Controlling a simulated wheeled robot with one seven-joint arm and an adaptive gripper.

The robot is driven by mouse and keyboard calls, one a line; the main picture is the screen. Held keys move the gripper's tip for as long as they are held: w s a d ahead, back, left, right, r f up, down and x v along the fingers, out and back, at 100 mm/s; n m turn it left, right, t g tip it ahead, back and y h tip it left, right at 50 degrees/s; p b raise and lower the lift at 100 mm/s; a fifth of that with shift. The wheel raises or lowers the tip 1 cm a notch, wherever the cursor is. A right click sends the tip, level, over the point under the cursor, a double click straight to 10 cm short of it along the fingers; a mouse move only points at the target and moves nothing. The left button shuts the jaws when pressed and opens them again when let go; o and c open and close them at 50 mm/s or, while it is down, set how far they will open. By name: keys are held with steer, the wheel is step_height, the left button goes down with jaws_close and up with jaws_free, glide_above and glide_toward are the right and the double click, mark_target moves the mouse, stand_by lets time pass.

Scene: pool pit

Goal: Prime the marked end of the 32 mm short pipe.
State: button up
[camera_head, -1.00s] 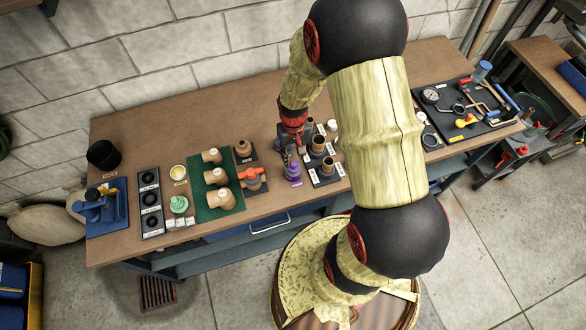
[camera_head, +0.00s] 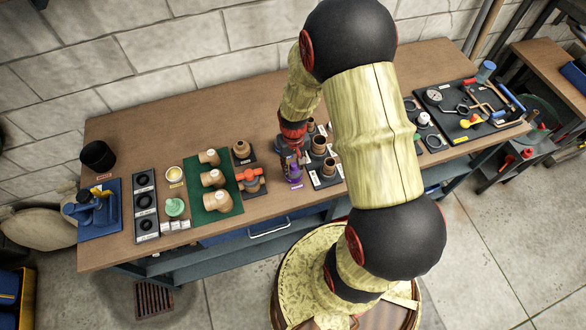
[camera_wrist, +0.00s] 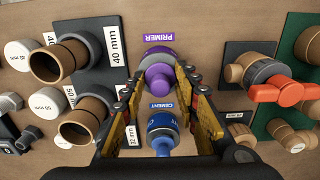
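The purple primer can (camera_wrist: 158,72) stands at the PRIMER label in the wrist view, and it also shows in the head view (camera_head: 293,172). My gripper (camera_wrist: 160,80) is open, with its fingers on either side of the primer can; contact is not visible. The blue cement can (camera_wrist: 162,130) stands behind the primer, also between the fingers. A 32 mm label (camera_wrist: 131,136) shows beside my left finger, but its pipe is not clear there. In the head view a small pipe (camera_head: 310,125) stands at the back of the pipe row; its size label and marked end are unreadable.
A 40 mm pipe (camera_wrist: 73,60) and a 50 mm pipe (camera_wrist: 85,120) stand close on the left of the wrist view. An orange-handled valve (camera_wrist: 272,80) stands on the right. In the head view, fittings lie on a green mat (camera_head: 232,203); the bench's back strip is clear.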

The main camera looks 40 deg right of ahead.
steer(key=shift+c, duration=1)
steer(key=shift+r, duration=0.2)
steer(key=shift+r+p, duration=2.65)
steer(key=shift+r, duration=0.95)
